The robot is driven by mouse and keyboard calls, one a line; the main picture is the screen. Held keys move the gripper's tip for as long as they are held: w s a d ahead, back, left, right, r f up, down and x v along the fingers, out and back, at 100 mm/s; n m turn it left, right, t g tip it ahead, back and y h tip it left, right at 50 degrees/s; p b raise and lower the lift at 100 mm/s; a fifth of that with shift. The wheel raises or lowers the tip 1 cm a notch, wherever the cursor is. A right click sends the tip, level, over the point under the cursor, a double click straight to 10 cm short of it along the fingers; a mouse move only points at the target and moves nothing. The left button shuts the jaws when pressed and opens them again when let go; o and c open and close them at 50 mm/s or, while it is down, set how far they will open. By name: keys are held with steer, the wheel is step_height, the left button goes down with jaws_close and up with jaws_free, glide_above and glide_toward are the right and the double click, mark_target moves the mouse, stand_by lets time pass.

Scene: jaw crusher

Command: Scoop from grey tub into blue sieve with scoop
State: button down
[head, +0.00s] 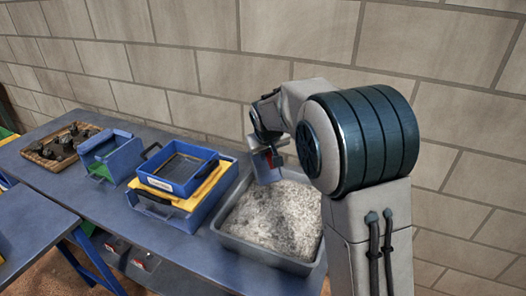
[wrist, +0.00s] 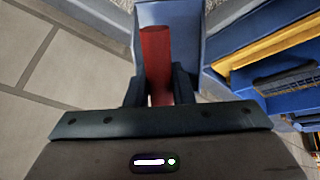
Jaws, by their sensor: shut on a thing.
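The grey tub (head: 235,240) stands on the blue table, filled with pale grey crushed material. The blue sieve (head: 205,165), with a dark mesh bottom, sits left of the tub on a yellow frame; part of it seems to show at the right of the wrist view. My gripper (wrist: 158,90) is shut on the red handle of the scoop (wrist: 155,45). In the head view the blue scoop (head: 265,170) hangs over the back left part of the tub. My arm hides part of the tub's right side. I cannot tell whether the scoop holds material.
Under the sieve are a yellow frame (head: 212,182) and a blue box (head: 150,205). Further left are another blue bin (head: 112,155) and a wooden tray (head: 50,150) of dark rocks. A block wall (head: 200,85) stands close behind the table.

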mark_target(274, 179)
steer(key=shift+s+d+f+b, duration=0.15)
steer(key=shift+d+f+b, duration=0.1)
steer(key=shift+f+b, duration=0.25)
steer(key=shift+s+d+f+b, duration=0.1)
steer(key=shift+d+f+b, duration=0.15)
steer(key=shift+f+b, duration=0.25)
steer(key=shift+t, duration=0.5)
steer(key=s+f+b, duration=0.1)
steer(key=b, duration=0.1)
steer(key=f+b, duration=0.2)
steer(key=s+f+b, duration=0.1)
steer(key=b, duration=0.1)
steer(key=shift+s+d+f, duration=0.25)
steer(key=shift+s+d, duration=0.05)
steer(key=shift+d, duration=0.05)
steer(key=shift+s+d+p, duration=0.1)
steer(key=shift+s+p, duration=0.1)
steer(key=shift+p, duration=0.4)
steer(key=s+d+f+g+h+p, duration=0.1)
steer(key=s+d+f+g+p, duration=0.15)
steer(key=s+g+p, duration=0.35)
steer(key=w+a+r+g+h+p, duration=0.1)
steer(key=w+r+p, duration=0.2)
steer(key=r+p, duration=0.4)
steer(key=shift+w+a+r+n+p, duration=0.2)
steer(key=shift+w+n+p, duration=0.1)
steer(key=shift+p, duration=2.55)
steer(key=shift+f, duration=0.1)
